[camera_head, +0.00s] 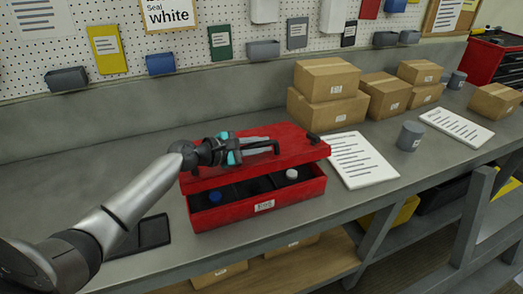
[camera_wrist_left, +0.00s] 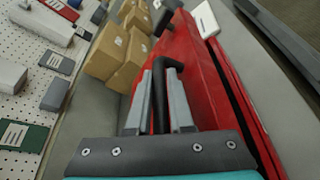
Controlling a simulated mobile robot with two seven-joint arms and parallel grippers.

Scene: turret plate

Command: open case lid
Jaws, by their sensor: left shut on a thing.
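The red case (camera_head: 235,214) stands on the grey bench with its label facing front. Its red lid (camera_head: 295,152) is partly raised, with a gap at the front that shows the dark inside. A blue-topped item (camera_head: 214,197) and a white-topped item (camera_head: 291,174) show in the gap. My left gripper (camera_head: 262,146) is over the lid, shut on its black handle (camera_head: 276,147). In the left wrist view, the handle (camera_wrist_left: 168,63) stands between the two grey fingers of the left gripper (camera_wrist_left: 162,88). My right gripper is not in view.
A white printed sheet (camera_head: 360,161) lies close to the right of the case. Cardboard boxes (camera_head: 328,96) stand behind right, and a grey cup (camera_head: 410,136) is farther right. A dark tray (camera_head: 150,234) lies front left. The bench at back left is clear.

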